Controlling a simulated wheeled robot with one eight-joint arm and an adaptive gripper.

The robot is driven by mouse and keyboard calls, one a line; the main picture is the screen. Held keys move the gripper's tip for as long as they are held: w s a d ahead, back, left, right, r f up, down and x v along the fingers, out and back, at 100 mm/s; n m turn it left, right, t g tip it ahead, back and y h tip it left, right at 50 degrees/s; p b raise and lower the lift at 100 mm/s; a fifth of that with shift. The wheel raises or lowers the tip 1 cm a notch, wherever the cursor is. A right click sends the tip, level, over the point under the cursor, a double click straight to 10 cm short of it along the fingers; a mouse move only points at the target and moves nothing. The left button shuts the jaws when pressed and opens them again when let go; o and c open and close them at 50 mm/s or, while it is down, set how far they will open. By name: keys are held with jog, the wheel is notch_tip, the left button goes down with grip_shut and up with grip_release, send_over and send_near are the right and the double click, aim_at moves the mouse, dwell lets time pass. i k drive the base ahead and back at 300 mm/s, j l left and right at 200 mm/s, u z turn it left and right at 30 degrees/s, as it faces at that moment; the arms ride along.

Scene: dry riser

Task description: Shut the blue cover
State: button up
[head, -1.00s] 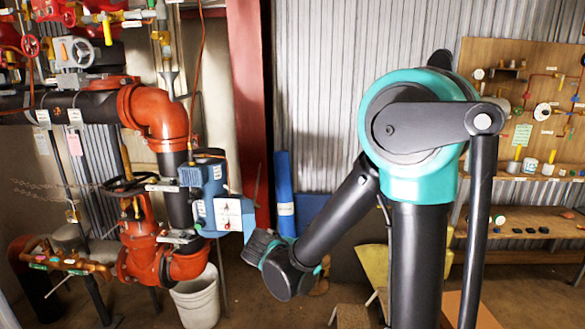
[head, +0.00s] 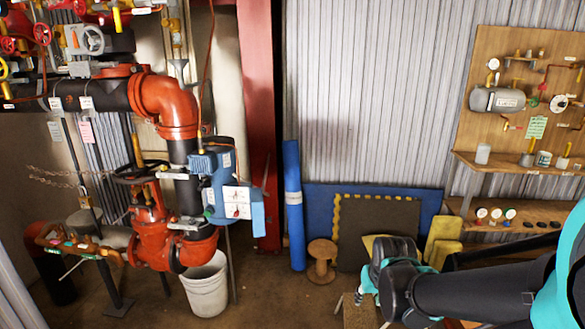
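A blue box (head: 220,175) is mounted beside the orange-red pipework at the left of the head view. A blue flap (head: 257,212) stands out from its lower right side, next to a white labelled face (head: 237,202); this looks like the blue cover, standing open. Its hinge and the box's inside are not clear. My gripper (head: 364,290) is low at the right of centre, at the end of my dark and teal arm. It is well apart from the blue box. Its fingers are too small and partly hidden, so I cannot tell whether they are open.
A white bucket (head: 204,290) stands on the floor below the pipe. A blue roll (head: 293,205), a wooden spool (head: 321,262) and leaning mats (head: 375,225) are by the back wall. A pegboard (head: 530,70) and shelf are at the right. Some floor between bucket and spool is clear.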

aim_at(257, 196)
jog(key=i+l+u, duration=0.2)
jog(key=l+u, duration=0.25)
jog(key=i+l+u, duration=0.1)
jog(key=l+u, duration=0.8)
jog(key=i+l, duration=0.05)
